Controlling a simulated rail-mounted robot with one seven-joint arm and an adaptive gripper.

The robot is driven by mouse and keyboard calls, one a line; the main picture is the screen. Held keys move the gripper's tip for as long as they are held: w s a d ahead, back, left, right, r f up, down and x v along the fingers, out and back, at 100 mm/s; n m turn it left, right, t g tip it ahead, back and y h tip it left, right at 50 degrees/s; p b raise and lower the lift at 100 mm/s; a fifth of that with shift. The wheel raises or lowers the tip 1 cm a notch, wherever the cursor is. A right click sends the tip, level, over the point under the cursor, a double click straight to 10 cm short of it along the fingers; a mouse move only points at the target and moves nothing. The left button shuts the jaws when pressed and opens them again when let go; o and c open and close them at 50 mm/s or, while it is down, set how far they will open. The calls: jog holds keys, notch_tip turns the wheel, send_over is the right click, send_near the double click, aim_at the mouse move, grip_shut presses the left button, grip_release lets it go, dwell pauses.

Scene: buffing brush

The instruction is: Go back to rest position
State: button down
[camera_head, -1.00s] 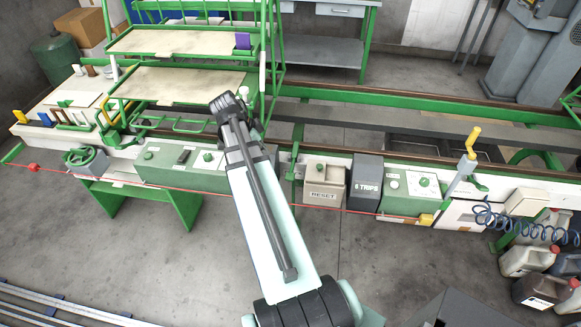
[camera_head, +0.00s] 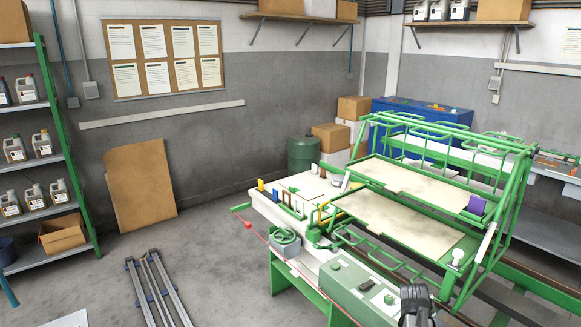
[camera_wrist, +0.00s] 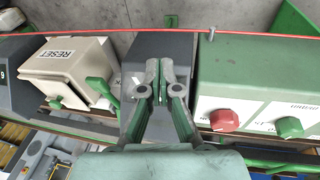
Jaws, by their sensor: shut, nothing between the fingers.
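My gripper (camera_wrist: 163,92) is shut and empty in the wrist view, its two fingers together in the middle of the picture. It hangs over the machine front, between a beige box marked RESET (camera_wrist: 72,62) on the left and a green control panel (camera_wrist: 255,75) on the right. The panel has a red knob (camera_wrist: 224,120) and a green knob (camera_wrist: 289,127). In the head view only a dark part of my arm's end shows at the bottom edge; the fingertips are hidden there.
A red cord (camera_wrist: 140,32) runs across the machine front.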

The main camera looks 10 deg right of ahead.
jog(key=s+a+f+n+g+y, duration=0.1)
jog(key=s+a+f+n, duration=0.25)
jog(key=a+f, duration=0.55)
jog(key=s+a+f+n+y, duration=0.1)
jog(key=s+a+f+n, duration=0.3)
jog(key=a+f, duration=0.5)
jog(key=s+a+f+n+g, duration=0.2)
jog(key=s+a+f, duration=0.3)
jog(key=s+a, duration=0.2)
jog(key=s+a+f+n+g, duration=0.2)
jog(key=s+a+f, duration=0.3)
jog(key=s, duration=0.7)
jog(key=shift+a+f+n+y, duration=0.35)
jog(key=shift+a+n, duration=0.5)
jog(key=shift+a, duration=0.3)
